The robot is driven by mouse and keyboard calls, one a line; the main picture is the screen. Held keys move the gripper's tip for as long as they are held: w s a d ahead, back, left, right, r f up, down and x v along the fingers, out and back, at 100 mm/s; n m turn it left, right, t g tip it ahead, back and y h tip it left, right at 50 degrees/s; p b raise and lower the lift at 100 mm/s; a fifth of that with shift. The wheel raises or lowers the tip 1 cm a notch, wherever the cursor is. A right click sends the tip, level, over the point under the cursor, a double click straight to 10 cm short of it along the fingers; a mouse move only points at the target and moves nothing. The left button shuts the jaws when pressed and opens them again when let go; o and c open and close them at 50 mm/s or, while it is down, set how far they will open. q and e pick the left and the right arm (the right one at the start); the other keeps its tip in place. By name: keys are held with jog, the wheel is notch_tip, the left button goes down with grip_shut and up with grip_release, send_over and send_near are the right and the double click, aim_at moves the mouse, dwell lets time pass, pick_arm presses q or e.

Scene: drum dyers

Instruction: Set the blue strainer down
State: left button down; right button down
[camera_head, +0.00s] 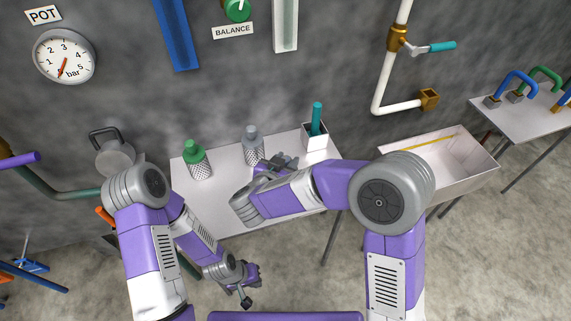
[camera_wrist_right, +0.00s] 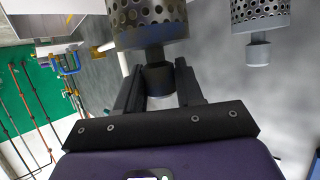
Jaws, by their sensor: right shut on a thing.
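My right gripper (camera_head: 277,162) is over the white table. A second strainer (camera_head: 252,138), with a grey top, stands upright just left of the gripper; a grey strainer also shows in the right wrist view (camera_wrist_right: 262,15). A green-topped strainer (camera_head: 197,158) stands further left. My left gripper (camera_head: 247,297) hangs low, its jaws unclear.
The white table (camera_head: 215,205) has clear room at its front left. A white box (camera_head: 315,140) with a teal-handled thing (camera_head: 317,115) stands at its back right. A pale basin (camera_head: 440,165) lies further right. A grey wall is behind.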

jog(key=shift+r, duration=0.15)
jog(key=shift+f, duration=0.25)
jog(key=c, duration=0.7)
grip_release()
jog(key=shift+s+a+r, duration=0.1)
jog(key=shift+s+r, duration=0.15)
jog(key=shift+r, duration=0.1)
jog(key=p+v, duration=0.3)
jog(key=v, duration=0.8)
jog(key=shift+s+a, duration=0.15)
jog(key=shift+s, duration=0.1)
